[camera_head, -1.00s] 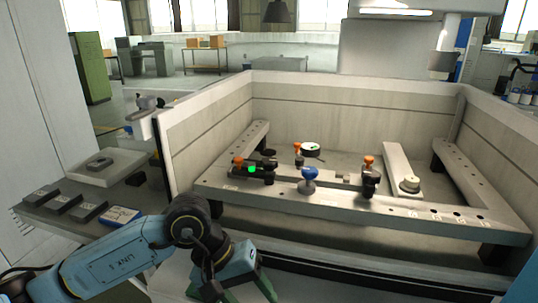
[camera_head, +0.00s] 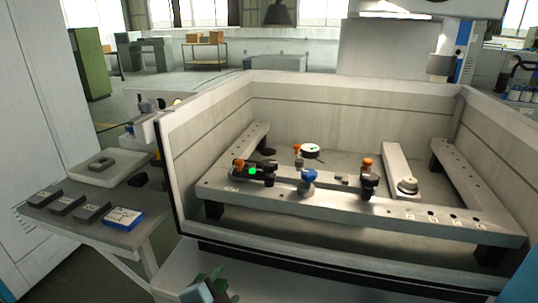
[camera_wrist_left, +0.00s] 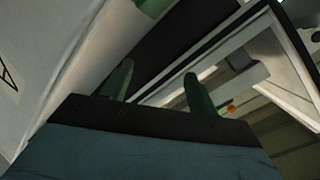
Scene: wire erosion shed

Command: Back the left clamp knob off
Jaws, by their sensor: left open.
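The left clamp (camera_head: 264,168) sits at the left end of the front rail, with an orange knob (camera_head: 238,164) on its left side and a bright green spot on it. My left gripper (camera_head: 220,286) is low at the bottom edge of the head view, in front of the tank and well below the clamp. Its two green fingers stand apart with nothing between them in the left wrist view (camera_wrist_left: 157,85). A small orange spot (camera_wrist_left: 231,107) shows beyond the right finger there; I cannot tell which knob it is. My right gripper is not in view.
The tank wall (camera_head: 205,125) rises around the rails (camera_head: 335,207). A blue knob (camera_head: 308,177) and another orange-topped clamp (camera_head: 368,180) stand along the front rail. A side table (camera_head: 100,233) at left holds dark blocks, a blue-and-white box (camera_head: 123,218) and a tray (camera_head: 113,177).

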